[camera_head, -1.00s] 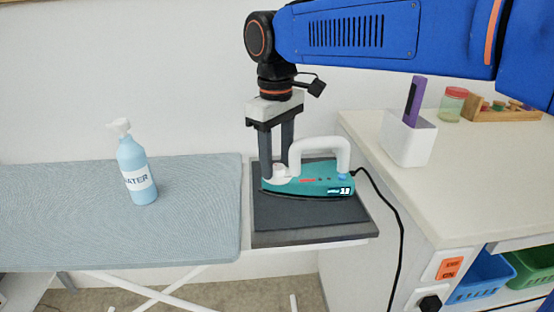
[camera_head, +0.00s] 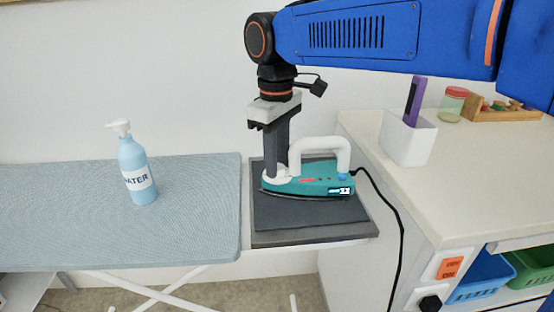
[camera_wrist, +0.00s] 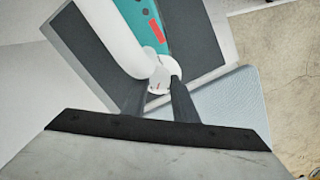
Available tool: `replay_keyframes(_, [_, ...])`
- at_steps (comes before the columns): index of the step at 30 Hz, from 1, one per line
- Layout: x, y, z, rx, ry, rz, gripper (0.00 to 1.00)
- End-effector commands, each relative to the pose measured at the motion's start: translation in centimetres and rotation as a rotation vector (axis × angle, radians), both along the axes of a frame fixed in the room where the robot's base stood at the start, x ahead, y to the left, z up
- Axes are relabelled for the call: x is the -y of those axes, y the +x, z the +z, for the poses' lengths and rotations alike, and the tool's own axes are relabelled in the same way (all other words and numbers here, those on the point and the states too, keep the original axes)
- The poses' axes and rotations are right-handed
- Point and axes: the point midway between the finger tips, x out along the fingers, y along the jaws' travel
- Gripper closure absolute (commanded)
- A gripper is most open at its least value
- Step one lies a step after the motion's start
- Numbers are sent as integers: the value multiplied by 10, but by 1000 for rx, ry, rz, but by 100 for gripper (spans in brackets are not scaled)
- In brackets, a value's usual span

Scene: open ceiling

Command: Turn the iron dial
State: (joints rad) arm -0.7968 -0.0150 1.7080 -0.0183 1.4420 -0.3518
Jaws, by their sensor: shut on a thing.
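The teal iron (camera_head: 312,187) with a white handle (camera_head: 320,144) lies on the dark rest pad (camera_head: 310,215) at the right end of the ironing board. Its white dial (camera_head: 277,174) is at the front end of the handle, and it also shows in the wrist view (camera_wrist: 160,75). My gripper (camera_head: 276,170) points straight down and is shut on the dial. In the wrist view, my gripper's fingers (camera_wrist: 156,92) sit on either side of the dial. A small lit display (camera_head: 339,190) is on the iron's side, too small to read surely.
A blue water bottle (camera_head: 137,170) stands on the ironing board (camera_head: 200,210) at left. A white counter (camera_head: 455,175) is at right with a white holder (camera_head: 407,138) and a jar (camera_head: 453,104). A black cord (camera_head: 390,205) runs from the iron to the counter's side.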

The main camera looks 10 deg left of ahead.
Motion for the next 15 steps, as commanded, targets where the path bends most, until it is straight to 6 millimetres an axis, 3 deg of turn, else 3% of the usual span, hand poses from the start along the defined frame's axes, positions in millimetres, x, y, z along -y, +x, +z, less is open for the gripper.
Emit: replay_keyframes(15, [0,-1,0,0,0,456,96])
